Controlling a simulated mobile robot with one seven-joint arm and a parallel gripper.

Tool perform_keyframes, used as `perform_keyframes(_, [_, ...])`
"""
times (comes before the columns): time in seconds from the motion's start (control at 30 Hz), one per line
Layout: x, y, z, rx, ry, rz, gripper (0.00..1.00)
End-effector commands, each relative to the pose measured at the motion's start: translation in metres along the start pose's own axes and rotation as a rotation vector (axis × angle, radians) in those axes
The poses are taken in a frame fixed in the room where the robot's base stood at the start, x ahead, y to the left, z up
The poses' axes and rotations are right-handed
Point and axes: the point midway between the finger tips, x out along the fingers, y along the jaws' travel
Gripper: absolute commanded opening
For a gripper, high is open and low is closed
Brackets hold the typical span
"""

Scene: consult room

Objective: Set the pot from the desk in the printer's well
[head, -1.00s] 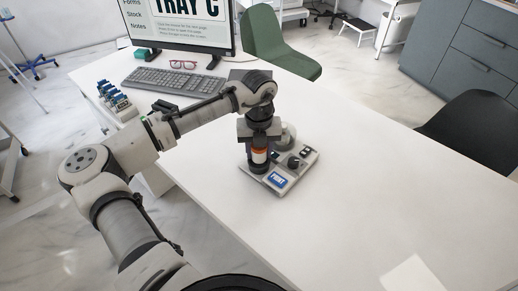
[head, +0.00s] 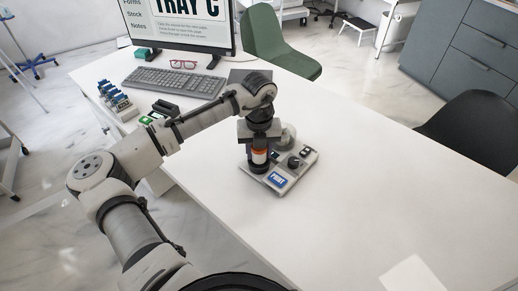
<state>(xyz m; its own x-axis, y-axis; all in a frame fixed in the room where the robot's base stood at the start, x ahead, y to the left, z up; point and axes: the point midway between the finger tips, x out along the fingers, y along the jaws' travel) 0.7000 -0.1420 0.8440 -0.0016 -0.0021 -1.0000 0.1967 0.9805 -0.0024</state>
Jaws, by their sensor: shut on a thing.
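The printer (head: 297,173) is a small grey device with a blue label, dark knobs and a pale round part at its back, lying on the white desk (head: 350,180). My gripper (head: 259,157) points down over the printer's left part. It is shut on the pot (head: 260,156), a small upright thing with an orange band and a white band, partly covered by the fingers. The pot's lower end is at or just above the printer's left side. The well is hidden by the pot and gripper, so I cannot tell whether the pot is inside it.
A monitor (head: 180,22), a keyboard (head: 173,82), red glasses (head: 184,64) and a rack of small blue-topped items (head: 115,100) stand on the desk's far left part. A dark device with a green part (head: 160,110) lies near my arm. The desk's right side is mostly clear.

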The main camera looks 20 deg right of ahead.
Motion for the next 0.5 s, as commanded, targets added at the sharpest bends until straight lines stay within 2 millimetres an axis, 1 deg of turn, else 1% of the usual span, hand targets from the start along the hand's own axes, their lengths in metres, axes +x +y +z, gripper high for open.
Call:
perform_keyframes(0.3, [0.0001,0.0001,0.0001,0.000,0.000,0.000,0.19])
perform_keyframes(0.5, [0.0037,0.0001,0.0002,0.000,-0.001,0.000,0.19])
